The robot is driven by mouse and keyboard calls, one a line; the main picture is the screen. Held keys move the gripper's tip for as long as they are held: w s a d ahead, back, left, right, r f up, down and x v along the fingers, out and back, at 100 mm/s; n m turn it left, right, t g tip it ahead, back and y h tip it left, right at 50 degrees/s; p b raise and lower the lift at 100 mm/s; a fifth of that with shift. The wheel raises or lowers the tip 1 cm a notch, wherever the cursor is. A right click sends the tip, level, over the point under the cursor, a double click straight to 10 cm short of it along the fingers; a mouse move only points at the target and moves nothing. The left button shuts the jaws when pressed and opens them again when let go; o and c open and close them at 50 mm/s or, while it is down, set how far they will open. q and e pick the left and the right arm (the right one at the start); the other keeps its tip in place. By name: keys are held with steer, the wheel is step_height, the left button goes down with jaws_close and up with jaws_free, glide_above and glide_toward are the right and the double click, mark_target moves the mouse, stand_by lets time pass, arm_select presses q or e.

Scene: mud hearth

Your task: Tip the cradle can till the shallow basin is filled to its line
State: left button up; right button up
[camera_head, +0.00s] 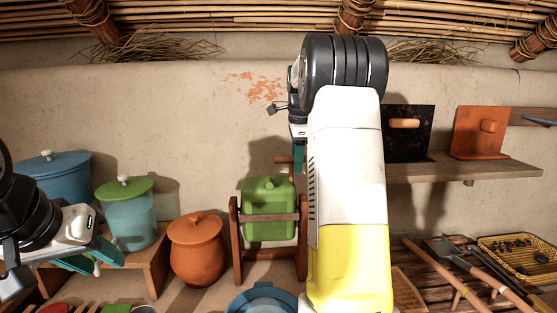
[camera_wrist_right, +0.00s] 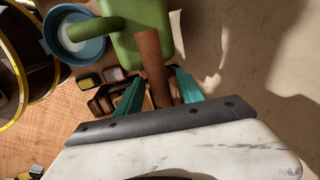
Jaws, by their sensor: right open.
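The green can (camera_head: 268,222) sits upright in a brown wooden cradle (camera_head: 235,240). A brown wooden handle (camera_head: 283,159) sticks out at the top right of the cradle. My right gripper (camera_head: 298,158) is beside that handle. In the right wrist view, its teal fingers (camera_wrist_right: 157,95) are apart, with the wooden handle (camera_wrist_right: 152,58) between them. The green can (camera_wrist_right: 150,22) also shows there, its spout reaching over the blue basin (camera_wrist_right: 92,50). In the head view the basin (camera_head: 262,303) is cut off by the bottom edge; its line cannot be made out. My left gripper (camera_head: 92,258) is open and empty at the left.
A lidded clay pot (camera_head: 197,255) stands left of the cradle. A green-lidded jar (camera_head: 128,215) and a blue pot (camera_head: 55,178) stand further left. A wall shelf (camera_head: 470,170) and a slatted rack with tools (camera_head: 455,275) are at the right. My right arm hides the area right of the cradle.

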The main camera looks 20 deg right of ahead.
jaws_close()
stand_by(1.3)
